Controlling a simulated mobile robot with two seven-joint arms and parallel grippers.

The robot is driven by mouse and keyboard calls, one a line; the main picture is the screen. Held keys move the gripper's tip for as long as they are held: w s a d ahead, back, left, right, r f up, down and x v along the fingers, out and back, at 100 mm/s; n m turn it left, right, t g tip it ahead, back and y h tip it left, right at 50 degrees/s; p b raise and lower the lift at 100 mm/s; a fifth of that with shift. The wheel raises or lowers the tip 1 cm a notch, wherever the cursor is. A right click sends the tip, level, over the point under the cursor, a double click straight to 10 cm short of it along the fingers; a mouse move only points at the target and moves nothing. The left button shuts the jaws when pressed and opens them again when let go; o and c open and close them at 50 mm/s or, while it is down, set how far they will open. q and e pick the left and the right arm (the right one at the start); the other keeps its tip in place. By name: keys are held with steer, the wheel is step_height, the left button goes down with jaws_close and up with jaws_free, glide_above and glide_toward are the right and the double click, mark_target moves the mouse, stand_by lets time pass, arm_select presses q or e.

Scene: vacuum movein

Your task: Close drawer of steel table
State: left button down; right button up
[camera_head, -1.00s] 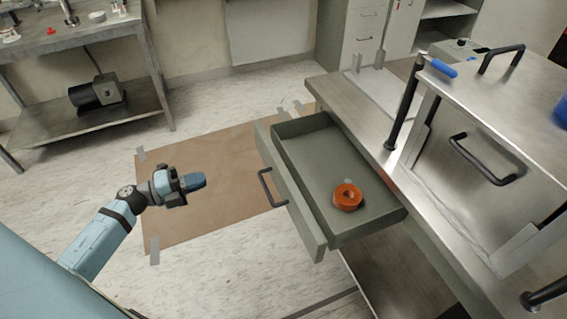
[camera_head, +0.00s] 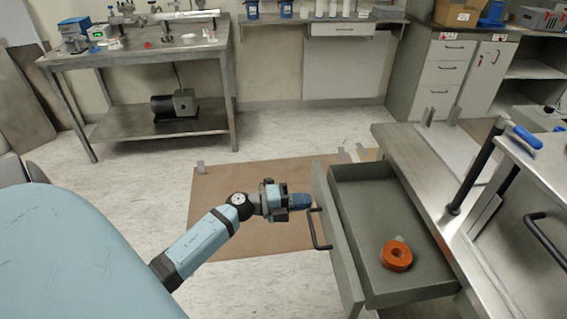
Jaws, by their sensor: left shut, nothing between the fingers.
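The drawer (camera_head: 372,195) of the steel table (camera_head: 440,165) stands pulled out toward the left, with its grey front panel (camera_head: 338,240) and black bar handle (camera_head: 316,230) facing my left arm. An orange ring-shaped object (camera_head: 396,256) lies inside the drawer. My left gripper (camera_head: 305,201) is shut and empty, pointing right. Its tip is close to the drawer front, just above the handle; I cannot tell whether it touches. My right gripper is not in view.
Brown paper (camera_head: 240,215) is taped to the floor under my left arm. A workbench (camera_head: 140,55) with a motor (camera_head: 174,104) on its lower shelf stands at back left. Grey cabinets (camera_head: 440,75) stand at back right. The floor between is clear.

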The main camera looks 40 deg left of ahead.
mark_target(386, 202)
arm_select(q)
steer(key=shift+w+d, duration=0.45)
steer(key=shift+w, duration=0.15)
steer(key=shift+w+d, duration=0.1)
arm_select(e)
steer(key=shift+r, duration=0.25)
arm_select(q)
steer(key=shift+w+d+r, duration=0.1)
steer(key=shift+w+d, duration=0.15)
steer(key=shift+w, duration=0.05)
steer(key=p+x, duration=0.3)
steer(key=x, duration=1.7)
steer(key=shift+w+d, duration=0.25)
steer(key=shift+w, duration=0.1)
steer(key=shift+w+d, duration=0.1)
steer(key=shift+w, duration=0.05)
steer(key=shift+r, duration=0.1)
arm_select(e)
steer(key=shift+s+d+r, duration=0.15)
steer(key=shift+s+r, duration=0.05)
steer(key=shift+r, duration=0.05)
